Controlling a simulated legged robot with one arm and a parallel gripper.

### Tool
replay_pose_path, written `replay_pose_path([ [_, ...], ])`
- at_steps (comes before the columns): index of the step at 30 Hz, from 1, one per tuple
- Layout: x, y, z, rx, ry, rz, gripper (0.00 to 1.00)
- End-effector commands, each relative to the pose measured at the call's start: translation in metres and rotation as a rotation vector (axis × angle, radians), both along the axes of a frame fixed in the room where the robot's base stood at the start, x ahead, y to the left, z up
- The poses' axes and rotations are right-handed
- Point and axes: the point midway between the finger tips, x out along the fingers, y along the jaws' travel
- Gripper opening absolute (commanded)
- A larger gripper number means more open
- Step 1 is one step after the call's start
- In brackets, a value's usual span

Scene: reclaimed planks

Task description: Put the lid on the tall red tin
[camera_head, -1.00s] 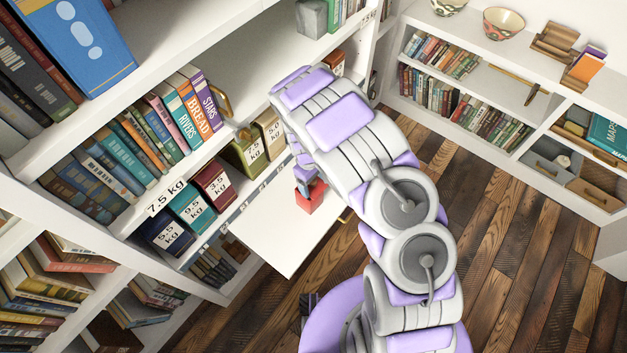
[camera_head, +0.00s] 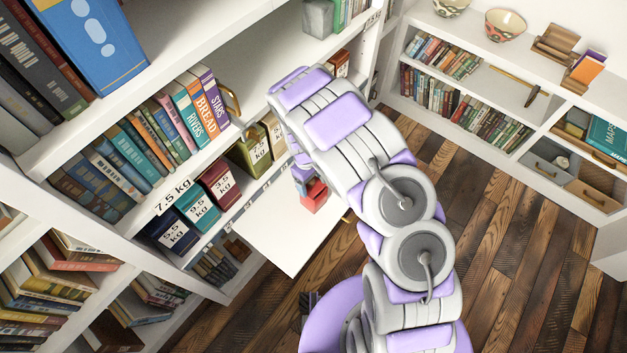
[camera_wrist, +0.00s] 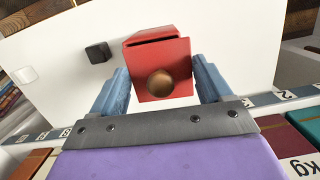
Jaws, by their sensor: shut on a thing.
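My gripper (camera_wrist: 161,88) has its two blue-grey fingers closed on the sides of a red, square-faced lid with a round copper-coloured knob (camera_wrist: 160,84). More red shows behind the lid's dark upper edge, which I take for the tall red tin (camera_wrist: 150,36). I cannot tell whether the lid rests on it or hangs apart from it. In the head view the red lid and tin (camera_head: 315,200) show as one small red shape below my wrist, over the white board. My arm hides much of that area.
The white board (camera_head: 285,235) juts from the shelf. A small black block (camera_wrist: 98,52) is on it in the wrist view. Weight-labelled tins stand on the shelf beside it, including a dark red 3.5 kg one (camera_head: 221,183) and an olive one (camera_head: 252,150). Books fill nearby shelves.

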Motion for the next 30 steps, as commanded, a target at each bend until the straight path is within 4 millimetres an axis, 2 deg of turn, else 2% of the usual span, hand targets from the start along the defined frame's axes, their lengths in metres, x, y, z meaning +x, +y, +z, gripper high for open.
replay_pose_path([
  [11, 0.0000, -0.0090, 0.0026, 0.006, 0.001, -0.001, 0.37],
  [30, 0.0001, -0.0090, 0.0016, 0.004, 0.000, -0.001, 0.37],
])
